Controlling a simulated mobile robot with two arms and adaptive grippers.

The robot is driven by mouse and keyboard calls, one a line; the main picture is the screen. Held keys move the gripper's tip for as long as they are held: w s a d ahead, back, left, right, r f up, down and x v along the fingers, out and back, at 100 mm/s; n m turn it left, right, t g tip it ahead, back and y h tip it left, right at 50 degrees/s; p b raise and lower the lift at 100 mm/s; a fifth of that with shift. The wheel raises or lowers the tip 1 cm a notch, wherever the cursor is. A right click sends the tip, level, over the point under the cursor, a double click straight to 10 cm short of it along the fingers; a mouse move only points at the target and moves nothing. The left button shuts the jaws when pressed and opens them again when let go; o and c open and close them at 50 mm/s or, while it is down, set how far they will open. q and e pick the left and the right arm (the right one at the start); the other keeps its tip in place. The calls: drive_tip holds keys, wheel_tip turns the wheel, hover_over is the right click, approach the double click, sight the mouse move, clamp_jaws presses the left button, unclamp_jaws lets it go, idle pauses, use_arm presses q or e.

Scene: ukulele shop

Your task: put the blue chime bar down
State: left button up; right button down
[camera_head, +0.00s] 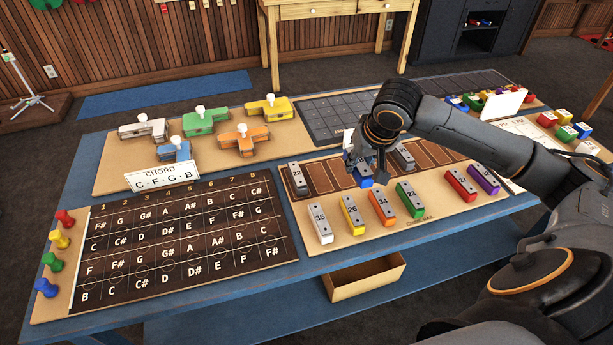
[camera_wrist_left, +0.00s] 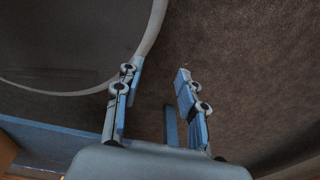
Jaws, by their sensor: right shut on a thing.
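In the head view, the chime rail (camera_head: 425,222) is a tan board with dark slots in its back row. My right gripper (camera_head: 366,165) points down over that back row, shut on the blue chime bar (camera_head: 366,182). The fingers hide part of the bar; I cannot tell whether it touches the board. A grey bar (camera_head: 298,180) lies at the left end of the back row, and another grey bar (camera_head: 404,157) is just right of the gripper. My left gripper (camera_wrist_left: 156,80) shows only in the left wrist view, open and empty over dark floor.
In the front row lie white (camera_head: 320,224), yellow (camera_head: 351,216), orange (camera_head: 382,207), green (camera_head: 410,199), red (camera_head: 461,184) and purple (camera_head: 484,179) bars. A gap separates green from red. The fretboard (camera_head: 180,238) is left; coloured clamps (camera_head: 206,122) stand behind.

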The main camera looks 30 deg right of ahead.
drive_tip(key=w+f+p, duration=0.1)
drive_tip(key=w+f, duration=0.2)
drive_tip(key=w, duration=0.4)
approach(318, 175)
drive_tip(key=shift+w+d+f+p, duration=0.25)
drive_tip(key=shift+w+f, duration=0.15)
drive_tip(key=shift+w, duration=0.05)
drive_tip(key=shift+w+d+f+p, duration=0.2)
drive_tip(key=shift+w+f, duration=0.2)
drive_tip(key=shift+w, duration=0.05)
drive_tip(key=shift+w+f, duration=0.3)
drive_tip(key=shift+f, duration=0.15)
wheel_tip(318, 175, down, 3)
use_arm(q)
drive_tip(key=shift+s+d+r, duration=0.1)
drive_tip(key=shift+d+r, duration=0.25)
drive_tip(key=shift+r, duration=0.25)
drive_tip(key=shift+d+r, duration=0.3)
drive_tip(key=shift+r, duration=0.25)
drive_tip(key=shift+d, duration=0.1)
use_arm(e)
drive_tip(key=shift+a+f, duration=0.1)
drive_tip(key=shift+f, duration=0.05)
drive_tip(key=c, duration=1.1)
unclamp_jaws()
drive_tip(key=shift+o, duration=0.2)
